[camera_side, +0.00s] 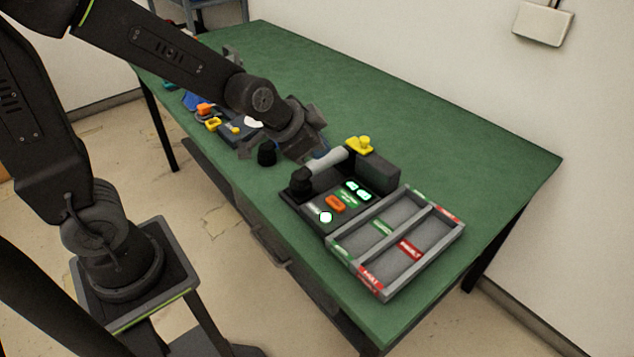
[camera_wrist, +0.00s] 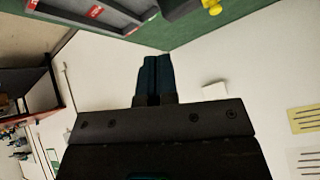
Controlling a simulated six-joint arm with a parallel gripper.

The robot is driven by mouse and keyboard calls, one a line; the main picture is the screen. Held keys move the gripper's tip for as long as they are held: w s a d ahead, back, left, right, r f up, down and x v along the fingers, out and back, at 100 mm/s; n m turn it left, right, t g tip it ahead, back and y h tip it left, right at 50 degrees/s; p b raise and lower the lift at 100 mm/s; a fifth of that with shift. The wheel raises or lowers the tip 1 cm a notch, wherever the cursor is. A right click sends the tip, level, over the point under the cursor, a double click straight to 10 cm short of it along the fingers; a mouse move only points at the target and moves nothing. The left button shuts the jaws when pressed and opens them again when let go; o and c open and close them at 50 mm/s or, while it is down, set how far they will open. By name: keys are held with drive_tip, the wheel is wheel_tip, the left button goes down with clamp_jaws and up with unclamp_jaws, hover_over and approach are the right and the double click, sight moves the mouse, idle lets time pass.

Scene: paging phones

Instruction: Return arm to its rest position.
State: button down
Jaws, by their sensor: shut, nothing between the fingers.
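My gripper (camera_wrist: 150,80) shows in the wrist view with its two dark fingers together and nothing between them. In the side view my gripper (camera_side: 318,150) is at the end of the arm, above the green table (camera_side: 480,140), over the back of a dark device. Its fingertips are mostly hidden there. The dark device (camera_side: 318,222) has a grey cylinder, lit white spots and an orange button.
A grey two-lane tray (camera_side: 436,218) with green and red labels stands at the table's near right. Blue, orange and yellow items (camera_side: 205,110) lie at the far left. A small black object (camera_side: 267,153) stands near the gripper. The table's right side is clear.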

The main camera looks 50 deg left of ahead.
drive_tip(key=s+a+r+n+g, duration=0.1)
drive_tip(key=s+r, duration=0.3)
drive_tip(key=s, duration=0.4)
drive_tip(key=s+a+r+n+g, duration=0.1)
drive_tip(key=s+r+n, duration=0.3)
drive_tip(key=s, duration=0.4)
drive_tip(key=shift+s+a+y, duration=0.15)
drive_tip(key=shift+a+y, duration=0.1)
drive_tip(key=shift+y, duration=0.15)
